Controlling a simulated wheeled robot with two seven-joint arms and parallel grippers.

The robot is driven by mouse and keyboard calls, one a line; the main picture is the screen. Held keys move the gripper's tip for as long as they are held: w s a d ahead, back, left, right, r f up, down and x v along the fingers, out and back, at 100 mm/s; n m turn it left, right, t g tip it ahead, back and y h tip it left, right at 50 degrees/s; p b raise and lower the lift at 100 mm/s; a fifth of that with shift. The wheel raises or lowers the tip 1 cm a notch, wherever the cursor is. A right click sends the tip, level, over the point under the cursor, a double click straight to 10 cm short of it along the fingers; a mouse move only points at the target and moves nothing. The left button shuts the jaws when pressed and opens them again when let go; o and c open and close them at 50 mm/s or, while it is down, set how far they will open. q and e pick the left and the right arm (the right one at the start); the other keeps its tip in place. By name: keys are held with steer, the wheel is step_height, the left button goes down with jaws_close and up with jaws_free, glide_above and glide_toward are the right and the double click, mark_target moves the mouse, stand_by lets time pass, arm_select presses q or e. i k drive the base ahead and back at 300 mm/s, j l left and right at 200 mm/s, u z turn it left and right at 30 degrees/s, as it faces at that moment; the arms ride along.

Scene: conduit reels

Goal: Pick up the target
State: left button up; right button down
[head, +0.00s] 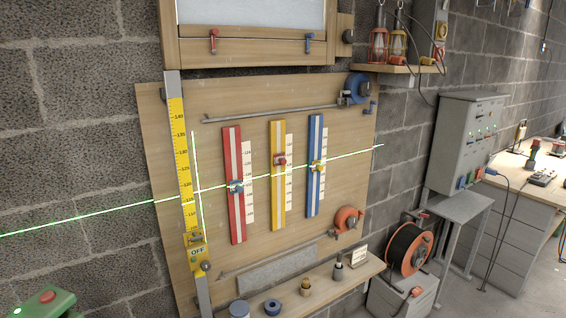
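No object in the head view is plainly marked as the target, so I cannot tell which thing it is. A wooden board (260,110) on the wall carries a red strip (233,215), a yellow strip (277,205) and a blue strip (315,195). Each strip has a small slider and a white scale beside it. A small white card (358,257) with lines stands on the shelf below. Neither of my grippers is in view.
A bright green line crosses the board and wall. The wooden shelf (325,292) holds several small items. A green device with a red button (45,298) sits at lower left. An orange-black cable reel (408,248), a grey control box (468,140) and a workbench (520,165) stand right.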

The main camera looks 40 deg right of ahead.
mark_target(279, 159)
steer(key=z, duration=1.45)
